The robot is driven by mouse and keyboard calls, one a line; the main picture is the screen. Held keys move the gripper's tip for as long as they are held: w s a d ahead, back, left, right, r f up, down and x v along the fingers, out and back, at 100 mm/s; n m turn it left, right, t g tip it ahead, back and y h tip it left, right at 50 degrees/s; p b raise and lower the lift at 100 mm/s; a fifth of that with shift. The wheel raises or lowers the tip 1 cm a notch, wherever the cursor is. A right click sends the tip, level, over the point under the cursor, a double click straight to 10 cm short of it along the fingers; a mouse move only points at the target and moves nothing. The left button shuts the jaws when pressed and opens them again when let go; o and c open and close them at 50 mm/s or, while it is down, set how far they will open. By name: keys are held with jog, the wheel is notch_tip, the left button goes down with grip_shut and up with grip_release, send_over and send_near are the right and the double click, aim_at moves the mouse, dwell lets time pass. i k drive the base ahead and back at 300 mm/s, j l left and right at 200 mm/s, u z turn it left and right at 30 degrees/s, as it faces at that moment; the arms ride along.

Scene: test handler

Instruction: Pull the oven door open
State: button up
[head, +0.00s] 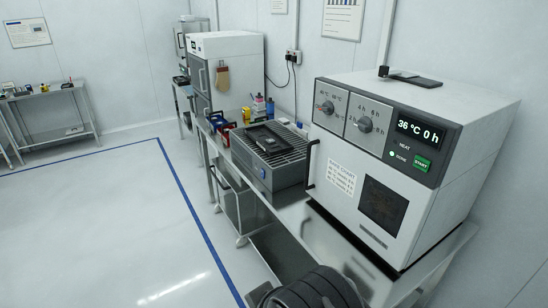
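The oven (478,135) is a white box with a dark control panel, standing on a metal bench at the right. Its display reads 36 °C 0 h, above a green START button, with two dials to the left. The white oven door (345,207) below the panel appears shut, with a small dark window (383,207). A black vertical handle (311,163) is at the door's left edge, and nothing touches it. A dark rounded part of my arm shows at the bottom, below the oven front. My gripper's fingers are not in view.
The metal bench (300,222) runs along the wall. A grey tray-like unit (252,172) with a ribbed top stands left of the oven, close to the handle side. Small coloured items and another white machine (237,70) are farther back. The floor at left is open.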

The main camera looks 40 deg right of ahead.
aim_at(388, 210)
jog(key=i+u, duration=0.1)
jog(key=i, duration=0.85)
jog(key=i+l, duration=0.25)
jog(key=l, duration=0.25)
